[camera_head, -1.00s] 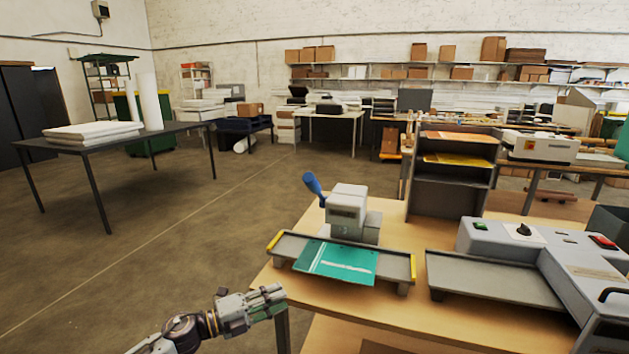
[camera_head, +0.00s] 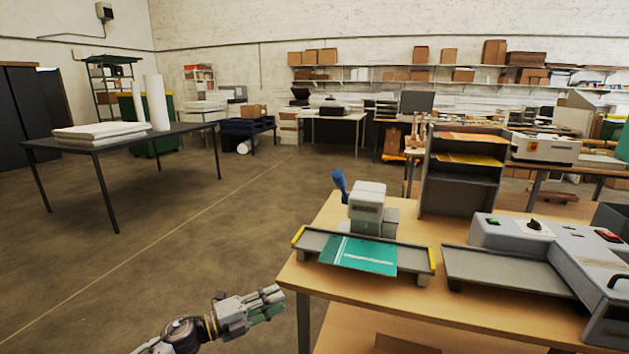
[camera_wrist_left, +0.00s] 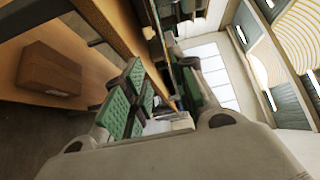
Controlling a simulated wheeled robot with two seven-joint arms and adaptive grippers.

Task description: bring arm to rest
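My left gripper (camera_head: 266,304) is at the bottom of the head view, over the floor just left of the wooden workbench's front left corner. In the left wrist view, its two green-padded fingers (camera_wrist_left: 164,88) stand apart with a gap between them, and I see nothing held. My right gripper is not in view. On the workbench (camera_head: 460,312), a teal sheet (camera_head: 358,255) lies on the grey tray (camera_head: 413,262) of a small press with a blue lever (camera_head: 340,182).
A grey laminator (camera_head: 560,250) with a tray stands right of the press. A grey shelf unit (camera_head: 455,195) stands behind them. A cardboard box (camera_wrist_left: 48,72) shows in the wrist view. A dark table (camera_head: 110,140) stands far left. Open floor (camera_head: 170,250) lies between.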

